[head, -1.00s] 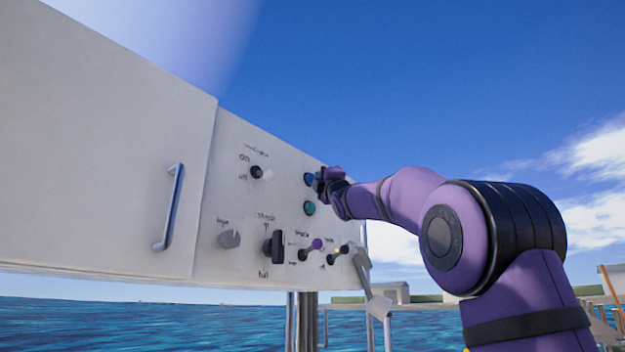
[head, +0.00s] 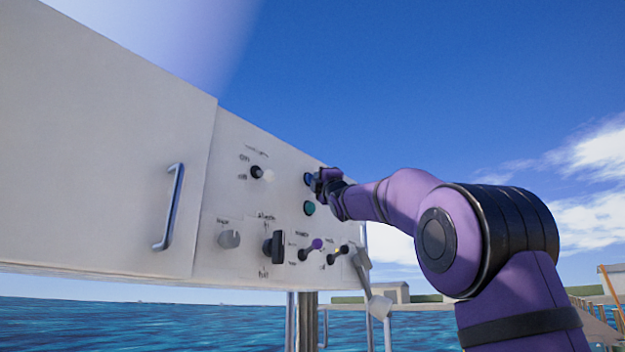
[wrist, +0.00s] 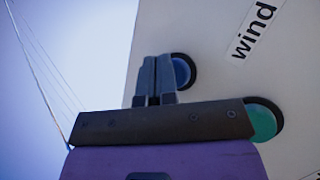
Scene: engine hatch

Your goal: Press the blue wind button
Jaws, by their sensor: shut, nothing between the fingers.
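The blue wind button (head: 308,179) is a round blue button in a dark ring on the white panel, above a green button (head: 310,208). In the wrist view the blue button (wrist: 182,71) shows partly behind the fingers, near the printed word "wind". My gripper (head: 318,181) is at the blue button, its fingers together and empty. In the wrist view the closed fingertips (wrist: 157,58) overlap the button's left side. Whether they touch it I cannot tell.
A door with a metal handle (head: 170,207) is at left. Open air lies to the right.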

